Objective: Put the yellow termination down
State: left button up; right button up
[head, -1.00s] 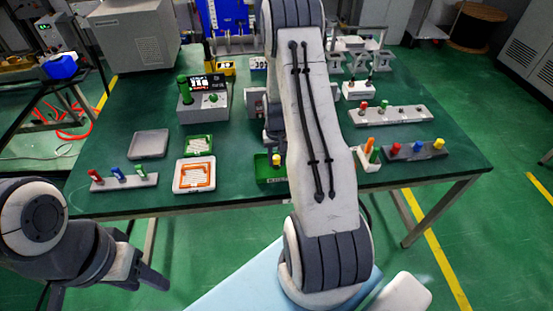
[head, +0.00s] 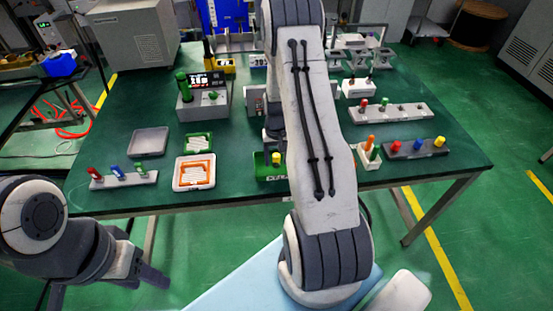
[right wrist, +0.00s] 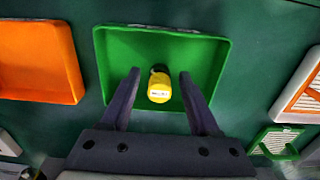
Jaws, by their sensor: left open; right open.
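The yellow termination (right wrist: 159,92) is in the green tray (right wrist: 215,60), a yellow cylinder with a dark end. It also shows in the head view (head: 276,158), above the tray's floor, beside my right arm. My right gripper (right wrist: 159,74) is open, with one finger on each side of the termination and a visible gap to each. I cannot tell whether the termination is resting on the tray floor. In the head view my right arm hides most of this gripper and part of the tray. My left gripper (head: 108,290) is open and empty, low at the left, off the table.
An orange-framed tray (head: 194,172), a small green tray (head: 199,142) and a grey tray (head: 150,142) lie to the left. Racks with coloured plugs stand at the left (head: 124,180) and right (head: 415,149). A small white holder (head: 369,161) is right of my arm.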

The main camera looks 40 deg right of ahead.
aim_at(276, 156)
notch_tip(276, 156, up, 12)
jog(key=f+b, duration=0.1)
jog(key=b, duration=0.1)
jog(key=a+r+n, duration=0.3)
jog(key=a+r, duration=0.3)
jog(key=a, duration=0.7)
jog(key=s+a+r+n, duration=0.2)
jog(key=s+a, duration=0.1)
jog(key=a, duration=0.3)
jog(key=s+a+r+n, duration=0.2)
jog(key=a, duration=0.4)
jog(key=s+a+r+n, duration=0.1)
jog(key=s+a+n, duration=0.2)
jog(key=s, duration=0.5)
jog(key=s+a+r+n+y, duration=0.1)
jog(key=s+a+n, duration=0.2)
jog(key=s+a, duration=0.3)
jog(key=s, duration=0.3)
jog(key=shift+n, duration=0.4)
jog(key=shift+a+r, duration=0.1)
jog(key=shift+c, duration=1)
